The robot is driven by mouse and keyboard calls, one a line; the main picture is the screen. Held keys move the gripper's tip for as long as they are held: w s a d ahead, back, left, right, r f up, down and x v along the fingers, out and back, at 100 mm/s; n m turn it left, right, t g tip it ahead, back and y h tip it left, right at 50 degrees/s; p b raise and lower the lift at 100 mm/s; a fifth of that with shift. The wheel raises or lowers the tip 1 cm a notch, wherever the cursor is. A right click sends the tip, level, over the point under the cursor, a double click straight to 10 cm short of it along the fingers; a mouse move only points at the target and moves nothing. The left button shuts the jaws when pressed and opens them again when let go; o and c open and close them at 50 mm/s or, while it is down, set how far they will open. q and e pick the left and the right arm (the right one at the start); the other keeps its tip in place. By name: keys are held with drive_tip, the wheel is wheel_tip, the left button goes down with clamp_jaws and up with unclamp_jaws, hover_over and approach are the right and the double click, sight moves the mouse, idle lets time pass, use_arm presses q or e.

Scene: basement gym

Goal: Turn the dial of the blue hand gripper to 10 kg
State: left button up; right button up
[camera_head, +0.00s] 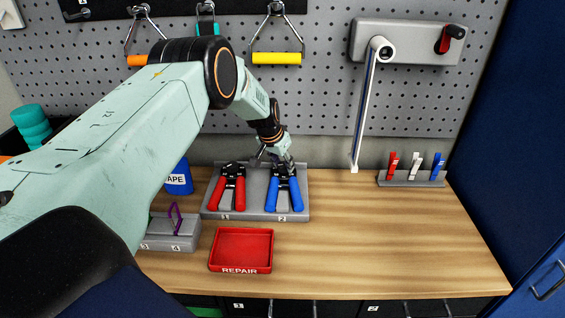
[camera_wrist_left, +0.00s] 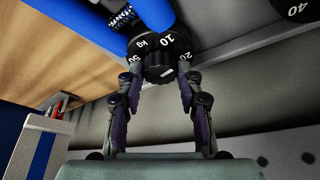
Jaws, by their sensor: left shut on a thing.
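The blue hand gripper (camera_head: 283,193) lies in slot 2 of a grey holder (camera_head: 254,214), handles toward me. My left gripper (camera_head: 284,164) reaches down to its black upper end. In the left wrist view, my left gripper's fingers (camera_wrist_left: 159,75) are shut on the small black dial knob (camera_wrist_left: 157,67), one on each side. The numbers 50, 10 and 20 and "kg" show around the knob. A white line on the knob sits at its lower right, away from the 10. Part of a blue handle (camera_wrist_left: 155,12) shows above. My right gripper is out of view.
A red hand gripper (camera_head: 228,189) lies close by in slot 1. A red REPAIR tray (camera_head: 241,268) is in front. The right half of the bench (camera_head: 400,240) is clear.

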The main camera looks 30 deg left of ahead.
use_arm(q)
drive_tip(key=shift+r, duration=0.1)
drive_tip(key=c, duration=0.4)
drive_tip(key=shift+d+r+n+y+p, duration=0.15)
drive_tip(key=shift+n+y+p, duration=0.35)
drive_tip(key=shift+n+p, duration=1.15)
drive_tip(key=shift+n+y+p, duration=0.4)
drive_tip(key=shift+n+p, duration=0.15)
drive_tip(key=shift+n, duration=0.7)
drive_tip(key=o, duration=1.2)
drive_tip(key=shift+f, duration=0.2)
drive_tip(key=shift+c, duration=0.2)
